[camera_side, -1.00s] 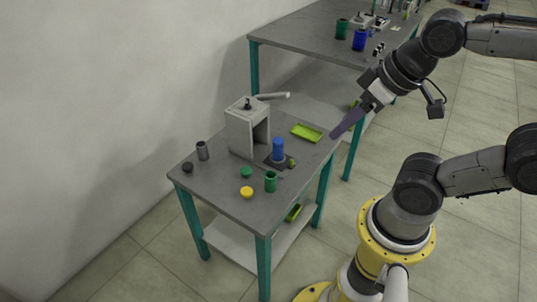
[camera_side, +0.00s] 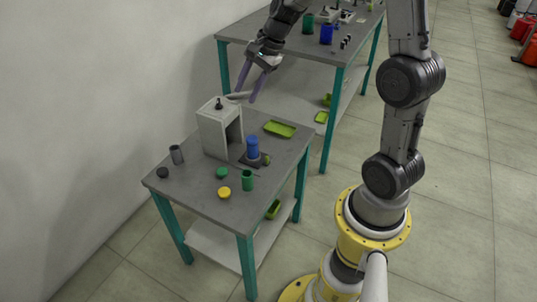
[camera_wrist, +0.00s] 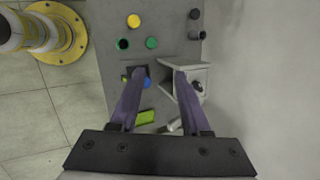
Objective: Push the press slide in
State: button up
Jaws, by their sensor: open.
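The press (camera_side: 213,132) is a pale grey box frame with a knob on top and a pale lever at its back; it also shows in the wrist view (camera_wrist: 190,68). The press slide (camera_side: 242,160) is a dark plate sticking out of the press's open side, with a blue cylinder (camera_side: 252,147) upright on it. My gripper (camera_side: 245,97) is open and empty, above and behind the press near the lever, its purple fingers pointing down. In the wrist view my gripper (camera_wrist: 159,74) spans part of the press and the slide, and a finger partly hides the slide.
A green tray (camera_side: 280,129) lies behind the slide. A green cup (camera_side: 247,180), green disc (camera_side: 222,172), yellow disc (camera_side: 224,192), grey cup (camera_side: 177,154) and dark disc (camera_side: 162,172) stand on the table. A second table (camera_side: 290,45) is behind.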

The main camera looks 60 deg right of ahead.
jog(key=s+d+f+m+g+y, duration=0.1)
jog(key=s+d+f+m, duration=0.15)
jog(key=d+f, duration=0.5)
jog(key=s+d+f+m+y, duration=0.15)
jog(key=d+f+m, duration=0.3)
jog(key=f, duration=0.65)
jog(key=shift+n+h, duration=0.4)
jog(key=shift+h, duration=0.05)
jog(key=x, duration=0.8)
jog(key=s+x, duration=0.1)
jog(key=x, duration=0.3)
jog(key=shift+w+d+f, duration=0.15)
jog(key=shift+d+f, duration=0.15)
jog(key=shift+f, duration=0.35)
grip_shut()
